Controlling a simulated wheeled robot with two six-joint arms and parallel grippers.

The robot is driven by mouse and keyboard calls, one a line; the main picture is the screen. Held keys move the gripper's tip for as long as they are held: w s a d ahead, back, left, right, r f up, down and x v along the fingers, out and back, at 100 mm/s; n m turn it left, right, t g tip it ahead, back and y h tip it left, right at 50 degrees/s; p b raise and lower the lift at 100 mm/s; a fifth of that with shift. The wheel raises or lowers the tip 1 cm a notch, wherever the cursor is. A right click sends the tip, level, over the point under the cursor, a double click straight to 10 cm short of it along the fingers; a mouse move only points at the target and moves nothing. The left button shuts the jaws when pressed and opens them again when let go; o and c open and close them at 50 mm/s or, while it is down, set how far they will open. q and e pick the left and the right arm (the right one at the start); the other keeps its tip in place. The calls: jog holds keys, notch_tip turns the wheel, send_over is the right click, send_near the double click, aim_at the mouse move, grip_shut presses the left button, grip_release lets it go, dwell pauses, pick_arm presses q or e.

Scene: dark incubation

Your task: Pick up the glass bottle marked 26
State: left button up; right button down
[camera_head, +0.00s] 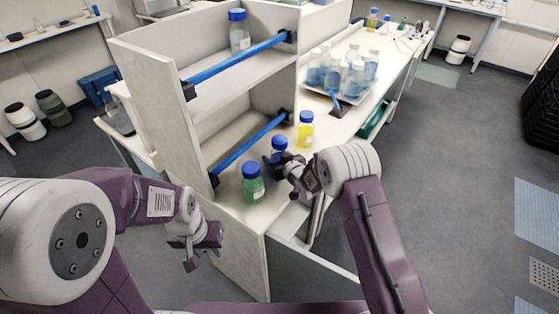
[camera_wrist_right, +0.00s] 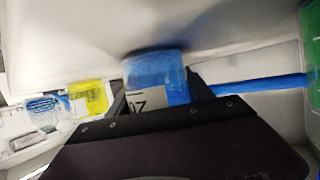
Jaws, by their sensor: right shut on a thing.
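A glass bottle with blue liquid and a blue cap (camera_head: 279,145) stands at the front of the bench, partly hidden by my right gripper (camera_head: 291,173). The right gripper is shut on this bottle. In the right wrist view the blue bottle (camera_wrist_right: 155,78) sits between the fingers; its white label is partly covered and upside down, so I cannot read its number surely. My left gripper (camera_head: 203,250) is empty and open, low beside the bench end, away from the bottles.
A green bottle (camera_head: 253,186) stands close to the left of the held bottle, a yellow one (camera_head: 306,131) to its right. A shelf with blue rails (camera_head: 250,148) rises behind. A tray (camera_head: 337,94) of several bottles stands farther back. A clear bottle (camera_head: 239,32) is on the upper shelf.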

jog(key=shift+w+r, duration=0.1)
jog(key=shift+r, duration=0.15)
jog(key=shift+r, duration=0.35)
notch_tip(320, 180, up, 17)
